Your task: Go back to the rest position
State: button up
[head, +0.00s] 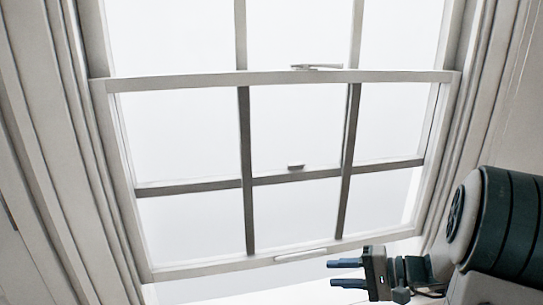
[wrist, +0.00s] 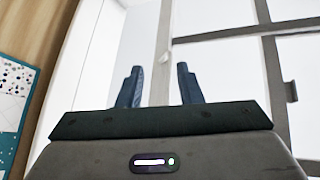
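My gripper (head: 347,273) is at the lower right in the head view, in front of the bottom of the window. Its two blue fingers point left and stand apart with nothing between them. In the wrist view my gripper (wrist: 160,88) shows the same two fingers, parted and empty, with the bright window behind. No sewing cabinet can be made out in either view.
A white sash window (head: 246,190) with dark bars fills the head view, with a handle on its bottom rail (head: 300,254). The space around the fingers looks clear.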

jog(key=s+a+r+n+g+h+p, duration=0.4)
jog(key=s+a+r+g+h+p, duration=0.25)
jog(key=s, duration=0.35)
jog(key=s+d+r+n+t+h+p, duration=0.2)
jog(key=s+d+r+t+h+p, duration=0.1)
jog(key=r, duration=0.5)
jog(key=shift+s+d+r+n+t+h+p, duration=0.15)
jog(key=shift+s+n+t+h+p, duration=0.4)
jog(key=shift+h+p, duration=1.05)
jog(key=shift+s+m+h, duration=0.15)
jog(key=shift+m+h, duration=0.1)
